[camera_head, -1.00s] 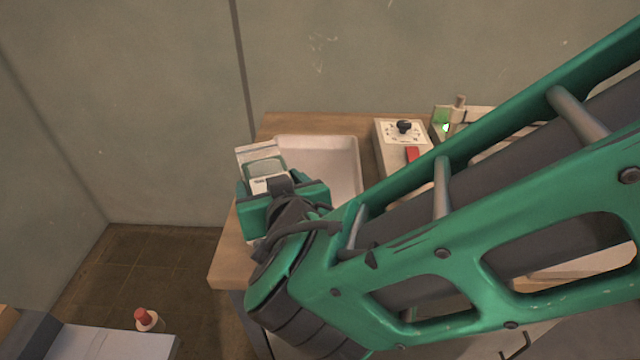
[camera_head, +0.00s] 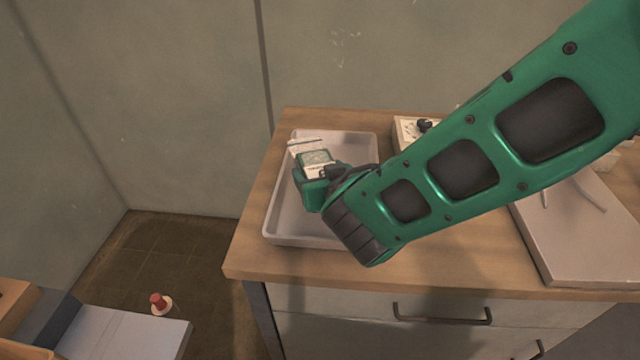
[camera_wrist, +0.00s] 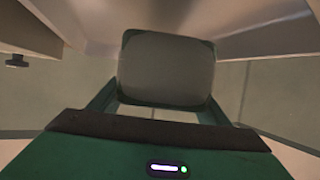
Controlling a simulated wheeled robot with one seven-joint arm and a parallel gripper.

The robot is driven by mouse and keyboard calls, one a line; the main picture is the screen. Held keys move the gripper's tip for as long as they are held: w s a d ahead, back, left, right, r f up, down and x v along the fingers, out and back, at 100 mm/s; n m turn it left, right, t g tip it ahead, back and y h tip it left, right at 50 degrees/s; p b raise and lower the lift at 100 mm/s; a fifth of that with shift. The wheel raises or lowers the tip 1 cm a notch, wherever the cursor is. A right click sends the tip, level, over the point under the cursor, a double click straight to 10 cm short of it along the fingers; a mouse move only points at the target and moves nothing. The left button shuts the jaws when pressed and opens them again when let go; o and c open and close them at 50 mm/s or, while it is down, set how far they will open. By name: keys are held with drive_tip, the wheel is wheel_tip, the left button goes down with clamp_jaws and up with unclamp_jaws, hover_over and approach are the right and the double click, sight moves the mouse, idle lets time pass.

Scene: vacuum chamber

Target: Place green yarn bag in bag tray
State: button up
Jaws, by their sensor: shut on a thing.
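The green yarn bag (camera_head: 312,157) is a small clear bag with a pale top strip, a green patch and a white label. My gripper (camera_head: 314,176) is shut on it. In the head view the bag and gripper appear over the pale rectangular bag tray (camera_head: 280,215); the height of the bag above the tray floor is hard to tell. The lower part of the bag is hidden by my gripper. In the wrist view my green gripper (camera_wrist: 160,108) has a grey rounded shape between its fingers; I cannot tell if that is the bag.
The tray stands at the left end of a wooden-topped bench (camera_head: 245,250). To its right is a device with a black knob (camera_head: 424,125), partly hidden by my arm. A grey flat case (camera_head: 580,245) lies further right. A red-topped object (camera_head: 158,301) is at lower left.

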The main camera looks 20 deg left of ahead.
drive_tip(key=shift+w+f, duration=0.1)
drive_tip(key=shift+f, duration=1.9)
drive_tip(key=shift+f, duration=0.15)
drive_tip(key=o, duration=1.4)
